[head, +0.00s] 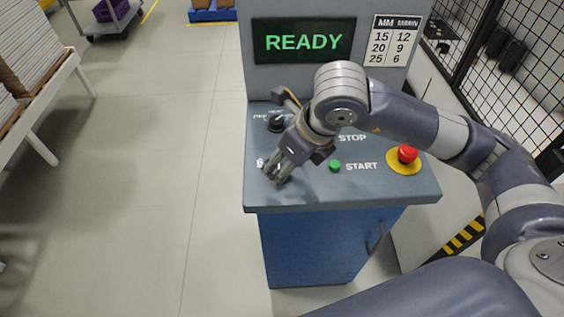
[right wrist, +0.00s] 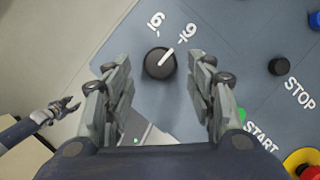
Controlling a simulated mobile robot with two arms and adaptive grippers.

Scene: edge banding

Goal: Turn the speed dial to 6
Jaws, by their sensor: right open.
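The speed dial (right wrist: 160,63) is a round black knob with a white pointer line. In the right wrist view its pointer aims up and right, toward the 9 mark (right wrist: 189,31). The 6 mark (right wrist: 156,20) is to the left of the 9. My right gripper (right wrist: 160,95) is open, with its fingers on either side of the dial and apart from it. In the head view the right gripper (head: 276,176) hides the dial. My left gripper (right wrist: 68,106) shows small at the left of the right wrist view, its fingers apart and empty.
The panel carries a black knob (head: 276,122), a green START button (head: 335,165) and a red stop button (head: 407,154) on yellow. A screen (head: 303,41) reads READY. A chart (head: 392,40) pairs 15 with 12, 20 with 9, 25 with 6.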

